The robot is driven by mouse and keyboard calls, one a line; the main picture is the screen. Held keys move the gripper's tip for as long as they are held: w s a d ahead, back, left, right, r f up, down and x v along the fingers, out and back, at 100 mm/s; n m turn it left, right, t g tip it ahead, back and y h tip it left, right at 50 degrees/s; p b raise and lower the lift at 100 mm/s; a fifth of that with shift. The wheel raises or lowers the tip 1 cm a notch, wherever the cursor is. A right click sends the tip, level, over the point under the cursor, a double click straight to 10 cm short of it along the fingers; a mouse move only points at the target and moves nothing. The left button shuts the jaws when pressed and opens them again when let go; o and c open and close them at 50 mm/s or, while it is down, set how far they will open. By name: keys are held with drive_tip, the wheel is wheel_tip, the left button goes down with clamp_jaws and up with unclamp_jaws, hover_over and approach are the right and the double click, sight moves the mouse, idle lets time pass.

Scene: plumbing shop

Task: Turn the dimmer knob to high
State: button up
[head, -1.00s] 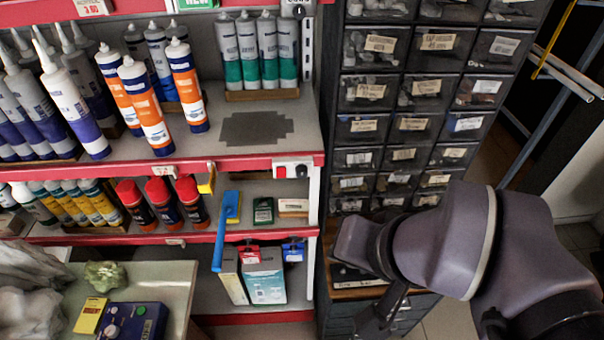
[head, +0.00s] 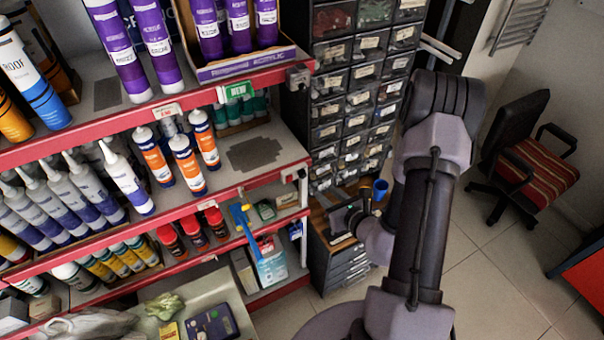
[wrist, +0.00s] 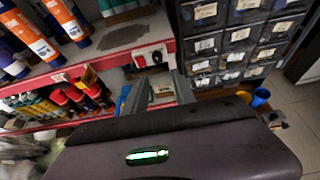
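A small white control plate with a red part and a dark round part (wrist: 150,57) is on the red shelf edge in the wrist view. It is small and angled in the head view (head: 291,176). I cannot read its setting or be certain it is the dimmer. A blue box with small knobs (head: 211,323) lies on the bench at the lower left of the head view. My gripper (wrist: 161,74) shows two grey fingers apart, with nothing held between them, pointing towards the shelf below the plate. In the head view its fingers are hard to make out beside the drawer cabinet.
A drawer cabinet (head: 352,105) stands right of the shelves. Cartridges (head: 187,165) and red-capped bottles (head: 168,240) fill the shelves. A blue-handled tool (head: 243,222) hangs over the shelf edge. A blue cup (head: 380,190) stands on the cabinet ledge. Open floor and a chair (head: 535,160) are at right.

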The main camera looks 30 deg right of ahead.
sight(304, 176)
drive_tip(key=x, duration=0.8)
drive_tip(key=p+x, duration=0.1)
drive_tip(key=x, duration=0.3)
drive_tip(key=shift+w+a, duration=0.35)
drive_tip(key=shift+w, duration=0.1)
drive_tip(key=shift+c, duration=0.4)
clamp_jaws()
